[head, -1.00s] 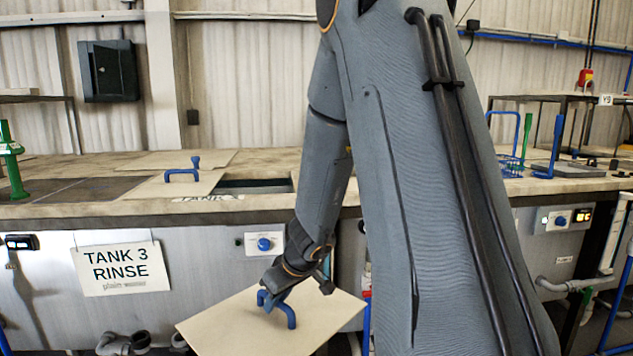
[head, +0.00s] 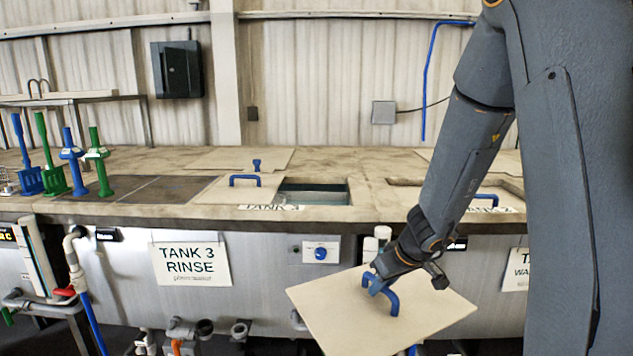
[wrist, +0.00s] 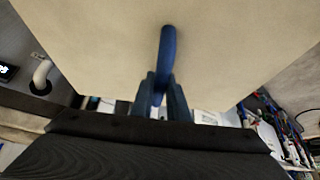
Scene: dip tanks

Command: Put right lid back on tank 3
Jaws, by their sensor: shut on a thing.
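My gripper (head: 378,283) is shut on the blue handle of a flat beige lid (head: 425,318), the right lid. It holds the lid tilted in front of the tank fronts, below the bench top. In the wrist view the lid (wrist: 90,45) fills the top, with its blue handle (wrist: 165,60) between the fingers (wrist: 160,95). Tank 3's opening (head: 315,194) shows dark liquid at its right half. The other lid (head: 222,190), with a blue handle, lies flat just left of that opening. A "TANK 3 RINSE" sign (head: 192,264) hangs below.
Blue and green stands (head: 97,165) are on the bench at left. Pipes (head: 205,328) run low in front. A blue control knob (head: 320,253) is on the tank front.

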